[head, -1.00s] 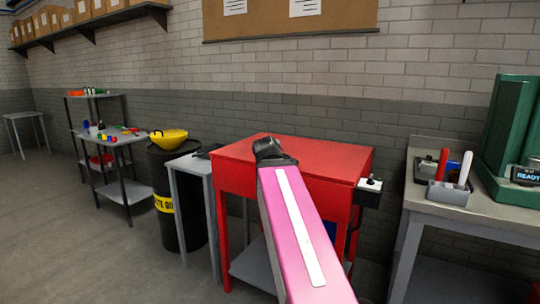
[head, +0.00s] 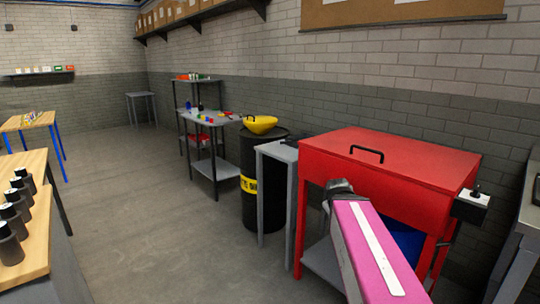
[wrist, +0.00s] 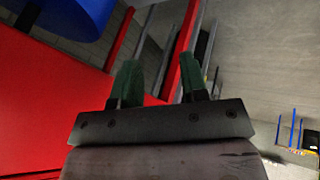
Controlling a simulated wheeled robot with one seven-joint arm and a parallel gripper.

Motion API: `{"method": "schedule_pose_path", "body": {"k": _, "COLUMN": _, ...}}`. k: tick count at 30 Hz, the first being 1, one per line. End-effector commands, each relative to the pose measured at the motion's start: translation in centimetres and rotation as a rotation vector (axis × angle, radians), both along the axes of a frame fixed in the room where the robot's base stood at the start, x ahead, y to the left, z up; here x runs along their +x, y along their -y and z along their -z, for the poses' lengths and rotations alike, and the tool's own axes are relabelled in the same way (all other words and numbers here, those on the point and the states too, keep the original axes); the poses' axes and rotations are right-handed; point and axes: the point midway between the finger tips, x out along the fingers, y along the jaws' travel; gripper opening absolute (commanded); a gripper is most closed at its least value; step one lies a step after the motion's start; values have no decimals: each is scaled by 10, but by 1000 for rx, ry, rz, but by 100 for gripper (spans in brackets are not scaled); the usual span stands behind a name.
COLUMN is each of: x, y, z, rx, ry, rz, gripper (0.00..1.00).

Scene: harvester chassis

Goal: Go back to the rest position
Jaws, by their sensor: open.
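My gripper shows in the wrist view (wrist: 158,82) with its two dark green fingers apart and nothing between them. In the head view my pink arm link reaches up from the bottom right, in front of the red cabinet (head: 395,160). The gripper's fingers cannot be made out in the head view. The red cabinet has a closed lid with a black handle (head: 367,153). Its red side and a blue thing (wrist: 72,14) fill the left of the wrist view.
A small grey table (head: 272,150) and a black drum (head: 262,205) with a yellow funnel (head: 260,124) stand left of the cabinet. A grey shelf table (head: 212,122) is behind. A wooden bench (head: 38,255) with black cylinders is at left. The floor between is clear.

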Motion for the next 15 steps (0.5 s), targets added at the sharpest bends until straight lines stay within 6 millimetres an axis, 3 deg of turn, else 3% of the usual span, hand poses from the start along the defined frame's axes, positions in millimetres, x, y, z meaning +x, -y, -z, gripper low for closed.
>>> {"method": "schedule_pose_path", "body": {"k": 3, "x": -17, "y": -17, "z": 44, "rx": 85, "ry": -96, "rz": 78, "gripper": 40}}
{"method": "schedule_pose_path", "body": {"k": 9, "x": -53, "y": -42, "z": 109, "rx": 202, "ry": -259, "rz": 228, "gripper": 40}}
{"method": "schedule_pose_path", "body": {"k": 15, "x": -85, "y": -62, "z": 154, "rx": 270, "ry": -389, "rz": 355, "gripper": 40}}
